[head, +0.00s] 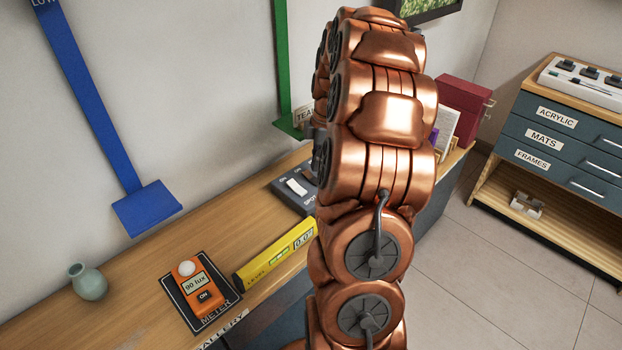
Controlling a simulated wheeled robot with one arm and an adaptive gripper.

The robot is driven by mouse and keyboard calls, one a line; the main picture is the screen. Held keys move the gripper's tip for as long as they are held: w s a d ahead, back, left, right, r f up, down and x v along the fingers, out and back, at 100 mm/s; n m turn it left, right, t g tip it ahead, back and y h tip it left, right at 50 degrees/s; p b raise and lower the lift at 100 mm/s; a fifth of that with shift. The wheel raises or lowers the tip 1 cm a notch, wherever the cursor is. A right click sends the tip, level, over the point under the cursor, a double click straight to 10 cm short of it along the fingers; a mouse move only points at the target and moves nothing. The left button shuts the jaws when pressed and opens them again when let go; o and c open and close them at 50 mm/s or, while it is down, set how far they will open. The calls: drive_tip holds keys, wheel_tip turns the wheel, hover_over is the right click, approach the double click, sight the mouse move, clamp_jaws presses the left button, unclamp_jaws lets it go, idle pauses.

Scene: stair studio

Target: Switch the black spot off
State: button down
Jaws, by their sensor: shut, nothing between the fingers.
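A dark grey switch box (284,193) lies on the wooden bench, just left of my copper arm. It has a white rocker (297,187), and lettering reading "ON" and "SPOT" is partly visible. My arm covers the box's right part, so I cannot tell the rocker's position for certain. No black spot lamp shows in this view. My gripper is not visible; the arm's links fill the middle of the view and hide what is behind them.
On the bench (150,262) stand a green vase (89,282), an orange light meter (196,288) reading 90 lux and a yellow level (275,256). Blue (148,207) and green (284,124) brackets hang on the wall. A drawer cabinet (560,150) stands right; the floor between is clear.

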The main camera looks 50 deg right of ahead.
sight(316, 181)
drive_tip(key=shift+r, duration=1.65)
